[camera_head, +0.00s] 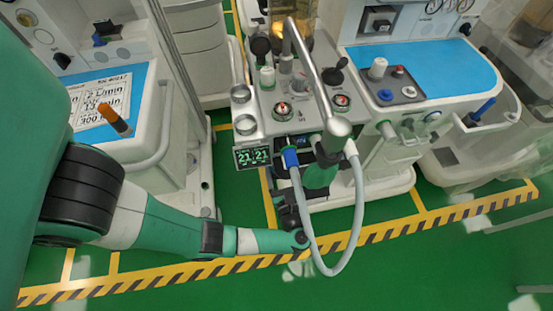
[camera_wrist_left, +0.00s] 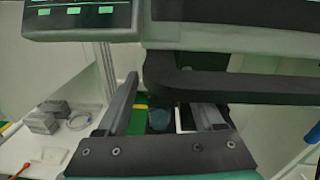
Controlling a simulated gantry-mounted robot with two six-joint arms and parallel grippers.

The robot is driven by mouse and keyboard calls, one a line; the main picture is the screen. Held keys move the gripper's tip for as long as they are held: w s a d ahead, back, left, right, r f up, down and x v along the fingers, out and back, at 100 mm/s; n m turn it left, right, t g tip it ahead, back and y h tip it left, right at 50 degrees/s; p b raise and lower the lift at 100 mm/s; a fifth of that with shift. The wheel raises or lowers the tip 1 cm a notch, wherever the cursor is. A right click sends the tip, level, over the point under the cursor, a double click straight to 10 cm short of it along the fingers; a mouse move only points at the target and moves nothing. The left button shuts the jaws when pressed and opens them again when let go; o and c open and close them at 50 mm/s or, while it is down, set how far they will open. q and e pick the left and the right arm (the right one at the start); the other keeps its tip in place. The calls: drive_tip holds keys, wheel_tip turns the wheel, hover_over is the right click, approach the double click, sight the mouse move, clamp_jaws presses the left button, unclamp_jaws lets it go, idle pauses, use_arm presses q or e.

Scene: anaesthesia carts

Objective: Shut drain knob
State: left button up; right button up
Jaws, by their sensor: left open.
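The drain knob cannot be picked out for certain. In the left wrist view a dark bluish round part (camera_wrist_left: 160,119) shows low between my fingers, and it may be the knob. My left gripper (camera_wrist_left: 166,92) is open, its two dark fingers apart with nothing clearly gripped. A thick black bar (camera_wrist_left: 240,88) crosses just beyond the fingers and partly hides the right one. In the head view my left gripper (camera_head: 324,152) is at the front of the middle anaesthesia cart (camera_head: 258,112), under its control panel. The metal tube and grey hose partly cover it, and its fingertips are hidden.
A grey hose (camera_head: 359,205) loops down in front of my left wrist, and a metal tube (camera_head: 308,68) arches above. A small display (camera_head: 253,157) sits at the panel's front left. Other carts stand on both sides. The green floor (camera_head: 420,255) in front is mostly clear.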

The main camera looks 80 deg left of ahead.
use_arm(q)
drive_tip(key=shift+d, duration=0.1)
drive_tip(key=shift+d, duration=0.1)
drive_tip(key=shift+c, duration=0.9)
clamp_jaws()
drive_tip(key=m+b, duration=0.1)
drive_tip(key=m, duration=0.1)
drive_tip(key=shift+f+m, duration=0.15)
drive_tip(key=shift+m, duration=0.25)
drive_tip(key=m, duration=0.2)
drive_tip(key=shift+m, duration=0.4)
drive_tip(key=shift+o, duration=0.9)
unclamp_jaws()
